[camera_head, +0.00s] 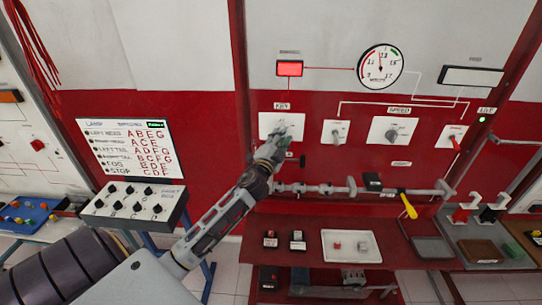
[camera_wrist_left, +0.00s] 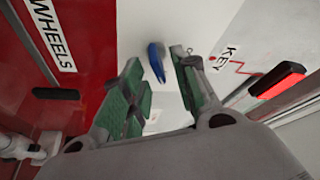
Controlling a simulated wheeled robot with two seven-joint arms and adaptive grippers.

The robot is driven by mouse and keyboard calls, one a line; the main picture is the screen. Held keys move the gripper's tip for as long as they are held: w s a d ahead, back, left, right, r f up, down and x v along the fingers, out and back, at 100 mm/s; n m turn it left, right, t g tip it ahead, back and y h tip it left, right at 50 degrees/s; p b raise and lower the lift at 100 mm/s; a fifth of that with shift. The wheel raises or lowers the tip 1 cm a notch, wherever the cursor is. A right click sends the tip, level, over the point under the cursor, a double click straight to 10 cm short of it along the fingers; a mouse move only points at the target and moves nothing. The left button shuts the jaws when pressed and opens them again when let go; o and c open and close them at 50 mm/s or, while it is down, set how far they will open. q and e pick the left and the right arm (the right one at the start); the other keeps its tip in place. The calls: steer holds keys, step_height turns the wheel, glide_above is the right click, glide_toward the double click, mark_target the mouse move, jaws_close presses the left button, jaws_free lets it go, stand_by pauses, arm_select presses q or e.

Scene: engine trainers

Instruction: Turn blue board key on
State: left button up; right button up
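The key switch plate (camera_head: 267,122) is a white square under a "KEY" label on the red and white upright board. My left gripper (camera_head: 279,143) reaches up to it and covers most of the key. In the left wrist view a small blue key (camera_wrist_left: 156,62) shows between the green-padded fingers of my left gripper (camera_wrist_left: 158,72). The fingers are apart, with a gap around the key; I cannot tell whether either touches it. The "KEY" label (camera_wrist_left: 227,58) is right of the fingers. My right gripper is not in view.
A red-lit lamp (camera_head: 289,68) and a round gauge (camera_head: 380,66) sit above. Other switches (camera_head: 337,131) are to the right. A rod with a yellow-handled tool (camera_head: 408,205) runs below, over a red shelf with a white tray (camera_head: 351,247). A switch box (camera_head: 133,203) stands left.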

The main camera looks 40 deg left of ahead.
arm_select(q)
steer(key=v, duration=1.1)
stand_by(0.4)
stand_by(0.7)
